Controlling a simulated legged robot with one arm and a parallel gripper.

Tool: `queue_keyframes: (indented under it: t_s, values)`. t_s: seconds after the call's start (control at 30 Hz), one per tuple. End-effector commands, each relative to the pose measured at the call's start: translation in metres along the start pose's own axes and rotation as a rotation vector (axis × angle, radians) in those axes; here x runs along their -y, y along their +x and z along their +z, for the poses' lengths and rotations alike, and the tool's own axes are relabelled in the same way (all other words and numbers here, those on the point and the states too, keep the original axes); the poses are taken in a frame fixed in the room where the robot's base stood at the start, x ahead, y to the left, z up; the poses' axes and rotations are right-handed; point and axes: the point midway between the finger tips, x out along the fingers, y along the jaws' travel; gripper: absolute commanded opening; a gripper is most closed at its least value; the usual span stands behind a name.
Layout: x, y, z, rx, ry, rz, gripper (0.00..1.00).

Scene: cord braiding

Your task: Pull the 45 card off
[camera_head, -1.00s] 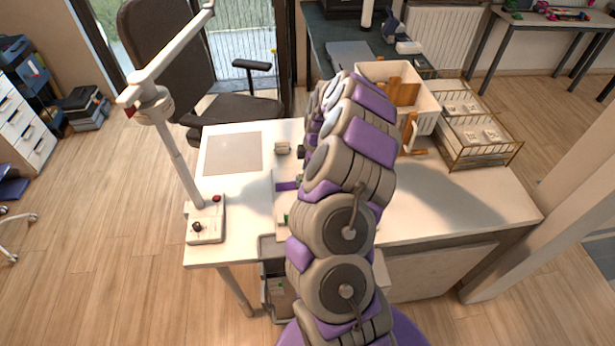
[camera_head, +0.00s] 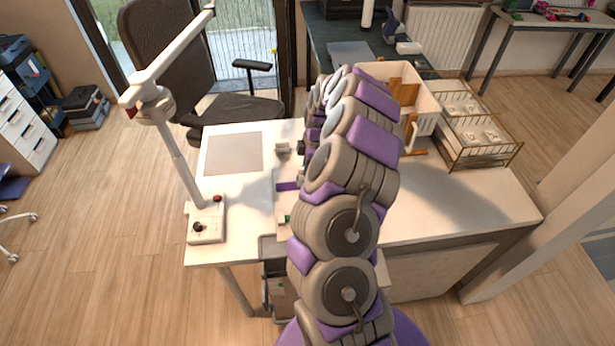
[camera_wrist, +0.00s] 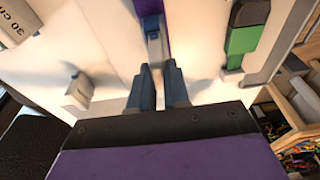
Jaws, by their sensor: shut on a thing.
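No number 45 is readable in either view. In the wrist view a purple piece (camera_wrist: 149,6) with a blue-grey tab (camera_wrist: 154,42) lies on a white board (camera_wrist: 105,35). My gripper (camera_wrist: 158,66) is closed around the end of this tab, its two blue-grey fingers close to either side. The purple piece also shows in the head view (camera_head: 287,186), left of my arm. A green piece with a dark top (camera_wrist: 243,38) is to the right in the wrist view. My arm hides the gripper in the head view.
In the head view, a lamp stand with a control box (camera_head: 206,221) is left, and a white bin (camera_head: 425,105) and wire tray (camera_head: 480,133) are right.

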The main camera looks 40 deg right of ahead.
Motion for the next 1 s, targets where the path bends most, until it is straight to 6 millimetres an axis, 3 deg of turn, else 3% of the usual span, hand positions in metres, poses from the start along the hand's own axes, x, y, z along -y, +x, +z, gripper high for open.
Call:
queue_keyframes:
  t_s: [1.0]
  values:
    - [-0.001,-0.040,-0.006,-0.002,0.001,-0.002,0.00]
